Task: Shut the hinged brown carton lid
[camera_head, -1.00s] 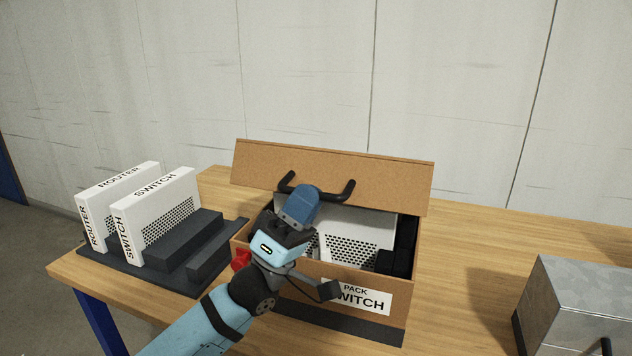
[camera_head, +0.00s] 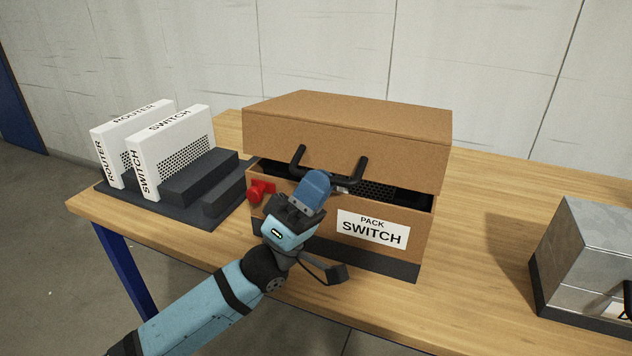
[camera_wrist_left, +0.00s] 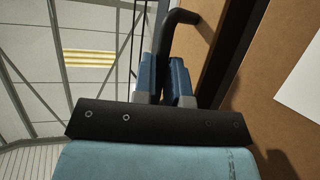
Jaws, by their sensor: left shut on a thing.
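The brown carton (camera_head: 300,222) stands on the table with a "PACK SWITCH" label on its front. Its hinged lid (camera_head: 350,125) is tilted down over the box, with a dark gap left along the front edge. A perforated switch shows in part through the gap. A black handle (camera_head: 363,172) sticks out from the lid's front. My left gripper (camera_head: 316,182) is at the handle, in front of the gap. In the left wrist view its blue fingers (camera_wrist_left: 167,78) are shut on the black handle bar (camera_wrist_left: 168,45). My right gripper is not in view.
A black rack (camera_head: 200,180) to the left holds a white router (camera_head: 104,160) and a white switch (camera_head: 170,145). A red part (camera_head: 260,190) sits at the carton's left side. A grey metal box (camera_head: 585,255) stands at the right. Wood table is clear between.

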